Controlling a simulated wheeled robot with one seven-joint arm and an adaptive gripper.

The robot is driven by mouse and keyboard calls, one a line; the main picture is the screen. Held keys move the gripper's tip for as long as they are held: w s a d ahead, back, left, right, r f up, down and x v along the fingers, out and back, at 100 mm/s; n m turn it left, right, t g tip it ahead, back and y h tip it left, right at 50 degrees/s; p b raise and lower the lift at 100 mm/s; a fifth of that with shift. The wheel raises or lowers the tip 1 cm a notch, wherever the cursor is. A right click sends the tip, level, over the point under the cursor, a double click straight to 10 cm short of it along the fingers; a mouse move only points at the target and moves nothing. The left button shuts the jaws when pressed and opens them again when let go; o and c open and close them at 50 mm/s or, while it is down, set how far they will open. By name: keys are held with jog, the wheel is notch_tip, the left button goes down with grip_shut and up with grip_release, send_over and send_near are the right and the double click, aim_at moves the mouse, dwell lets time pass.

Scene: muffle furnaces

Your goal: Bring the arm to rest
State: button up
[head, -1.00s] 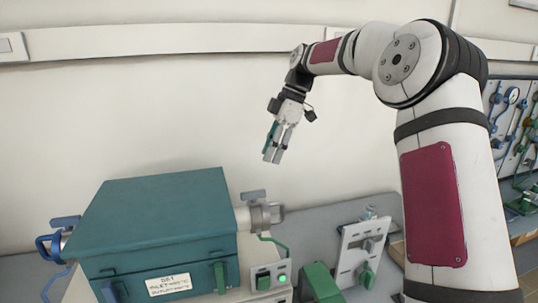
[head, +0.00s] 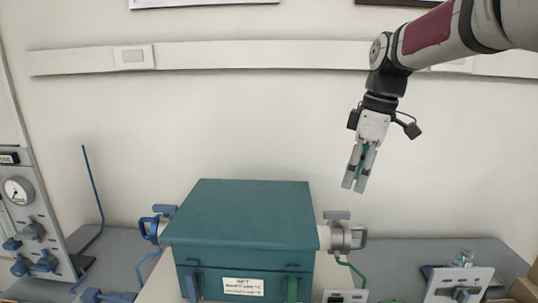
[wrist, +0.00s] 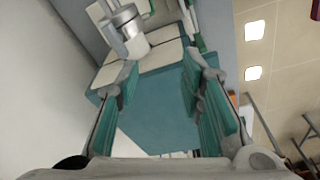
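My gripper (head: 354,185) hangs in the air at the end of my arm in the head view, pointing down, above and to the right of the teal muffle furnace (head: 242,212). Its teal-padded fingers (wrist: 157,75) stand apart in the wrist view with nothing between them. In that view the furnace's teal surface (wrist: 160,120) and a metal cylindrical fitting (wrist: 124,24) show beyond the fingers. The furnace's lid looks closed in the head view.
A blue-handled valve (head: 152,228) is on the furnace's left, a metal fitting (head: 345,237) on its right. A gauge panel (head: 30,225) stands at far left, a small white panel (head: 458,284) at lower right. The wall (head: 230,120) behind is bare below the rail.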

jog(key=s+f+m+t, duration=0.2)
jog(key=s+m, duration=0.4)
jog(key=s, duration=0.7)
jog(key=s+f+m+t+h, duration=0.1)
jog(key=s+m, duration=0.5)
jog(key=s, duration=0.8)
jog(key=shift+f+m+t+h, duration=0.35)
jog(key=shift+f+t, duration=0.25)
jog(key=shift+f, duration=0.3)
jog(key=shift+d, duration=0.1)
